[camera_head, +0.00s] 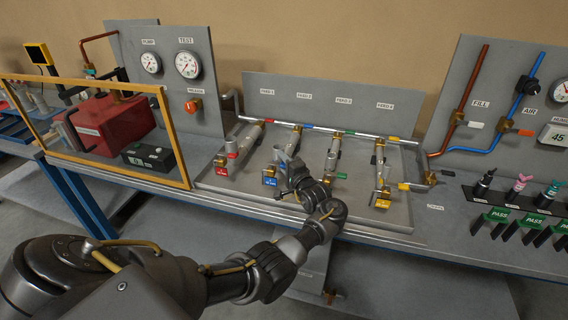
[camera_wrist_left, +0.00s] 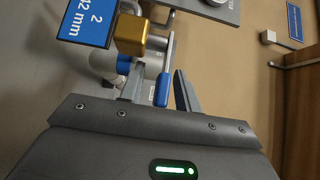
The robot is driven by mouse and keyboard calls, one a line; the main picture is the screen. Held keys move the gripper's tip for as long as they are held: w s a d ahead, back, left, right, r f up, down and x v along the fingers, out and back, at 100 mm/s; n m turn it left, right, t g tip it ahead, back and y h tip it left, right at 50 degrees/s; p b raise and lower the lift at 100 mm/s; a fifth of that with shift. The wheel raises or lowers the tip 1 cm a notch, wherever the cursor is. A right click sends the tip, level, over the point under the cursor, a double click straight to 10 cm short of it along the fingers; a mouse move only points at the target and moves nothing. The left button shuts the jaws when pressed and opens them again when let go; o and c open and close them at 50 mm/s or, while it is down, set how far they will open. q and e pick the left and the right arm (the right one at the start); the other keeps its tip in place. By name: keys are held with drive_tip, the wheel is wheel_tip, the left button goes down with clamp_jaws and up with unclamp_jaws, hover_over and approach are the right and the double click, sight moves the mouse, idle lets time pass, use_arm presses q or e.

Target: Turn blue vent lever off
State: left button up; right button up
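The blue vent lever (camera_wrist_left: 162,89) shows in the left wrist view as a short blue handle below a brass valve block (camera_wrist_left: 131,34). In the head view my left gripper (camera_head: 287,164) is at the second coil, right of the blue tag (camera_head: 270,181), and hides the lever. My right gripper is not in view.
Other coils with red (camera_head: 221,170) and yellow (camera_head: 382,203) tags stand on either side on the grey panel. A yellow frame (camera_head: 188,140) with a red box (camera_head: 103,125) is at the left. Pipes and green PASS holders (camera_head: 497,215) are at the right.

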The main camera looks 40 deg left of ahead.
use_arm(q)
drive_tip(key=shift+s, duration=0.1)
drive_tip(key=b+v, duration=0.1)
drive_tip(key=v, duration=0.9)
drive_tip(key=shift+d+b, duration=0.35)
drive_tip(key=shift+s, duration=0.1)
